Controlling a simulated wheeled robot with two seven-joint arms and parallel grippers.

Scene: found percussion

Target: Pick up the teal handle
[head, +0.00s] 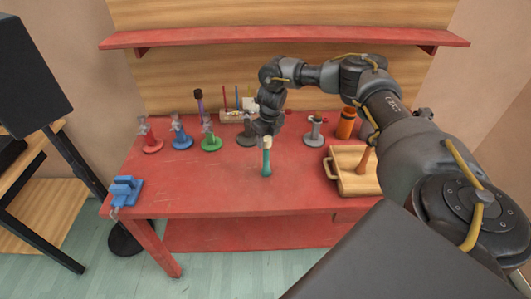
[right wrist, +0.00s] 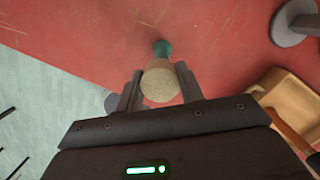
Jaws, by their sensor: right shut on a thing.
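The teal handle (head: 266,163) hangs upright below my right gripper (head: 267,136), over the middle of the red table. It has a pale, speckled head at its upper end, which sits between the fingers. In the right wrist view, my right gripper (right wrist: 160,88) is shut on this pale head, and a bit of the teal handle (right wrist: 162,48) shows beyond it. Whether its lower end touches the table I cannot tell. My left gripper is not in view.
The red table (head: 200,195) has several coloured stands along its back, including a red one (head: 152,146) and a green one (head: 211,142). A wooden tray (head: 335,175) lies to the right. A blue vise (head: 124,190) is at the left edge. The table's front is clear.

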